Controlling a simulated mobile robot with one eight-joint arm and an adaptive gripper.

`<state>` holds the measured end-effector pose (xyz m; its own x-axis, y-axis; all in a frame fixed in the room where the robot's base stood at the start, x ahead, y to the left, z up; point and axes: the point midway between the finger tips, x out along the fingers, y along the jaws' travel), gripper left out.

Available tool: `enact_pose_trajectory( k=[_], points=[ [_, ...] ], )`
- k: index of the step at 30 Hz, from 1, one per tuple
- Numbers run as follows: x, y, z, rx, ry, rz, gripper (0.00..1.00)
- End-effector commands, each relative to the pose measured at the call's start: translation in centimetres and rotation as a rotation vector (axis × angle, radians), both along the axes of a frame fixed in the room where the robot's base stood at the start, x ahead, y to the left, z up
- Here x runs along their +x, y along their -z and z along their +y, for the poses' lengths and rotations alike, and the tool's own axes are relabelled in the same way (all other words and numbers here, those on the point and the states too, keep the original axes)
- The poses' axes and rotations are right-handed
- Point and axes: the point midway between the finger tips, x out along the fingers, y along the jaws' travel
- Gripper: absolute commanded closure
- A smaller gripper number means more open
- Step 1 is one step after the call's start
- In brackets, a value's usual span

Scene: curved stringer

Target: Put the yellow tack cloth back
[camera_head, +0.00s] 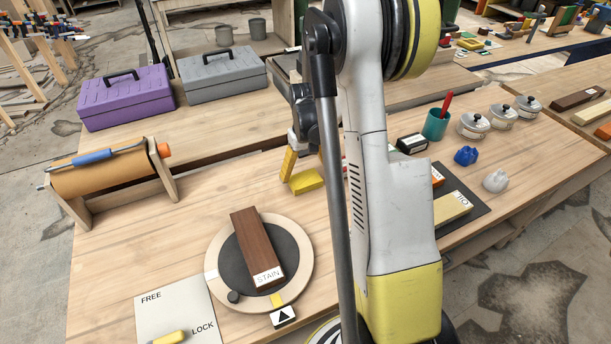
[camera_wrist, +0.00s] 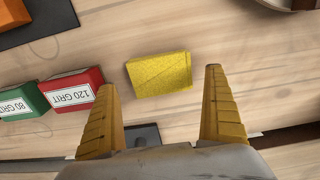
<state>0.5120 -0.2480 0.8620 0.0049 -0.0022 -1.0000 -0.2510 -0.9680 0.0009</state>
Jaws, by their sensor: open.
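The yellow tack cloth (camera_head: 306,181) lies on the wooden bench, left of my arm in the head view. In the wrist view the yellow cloth (camera_wrist: 160,72) shows whole as a folded, flat block. My gripper (camera_wrist: 160,84) is open and empty, its two yellow fingers spread wide and the cloth in the gap beyond the tips, nearer the right one. The cloth appears apart from both fingers.
A red 120 GRIT block (camera_wrist: 72,92) and a green 80 GRIT block (camera_wrist: 22,101) lie left of the cloth. A turntable (camera_head: 302,246) bears a brown STAIN board (camera_head: 257,246). A paper-roll stand (camera_head: 80,212) is at left. Bare bench lies between stand and cloth.

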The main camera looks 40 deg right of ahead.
Motion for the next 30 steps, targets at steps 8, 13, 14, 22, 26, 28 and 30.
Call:
enact_pose_trajectory(
  k=[8, 13, 14, 22, 26, 28, 30],
  points=[
    [-0.1, -6.5, 0.0, 0.000, 0.000, 0.000, 0.00],
    [0.0, -8.2, 0.1, 0.000, -0.001, -0.001, 0.00],
    [-0.1, -8.5, 0.2, -0.002, -0.002, -0.003, 0.00],
    [-1.2, -14.7, 6.1, -0.046, -0.054, -0.107, 0.00],
    [-3.1, -18.5, 10.5, -0.072, -0.092, -0.197, 0.00],
    [-4.3, -20.0, 12.7, -0.083, -0.113, -0.248, 0.00],
    [-5.8, -21.3, 14.9, -0.090, -0.133, -0.298, 0.00]
  ],
)
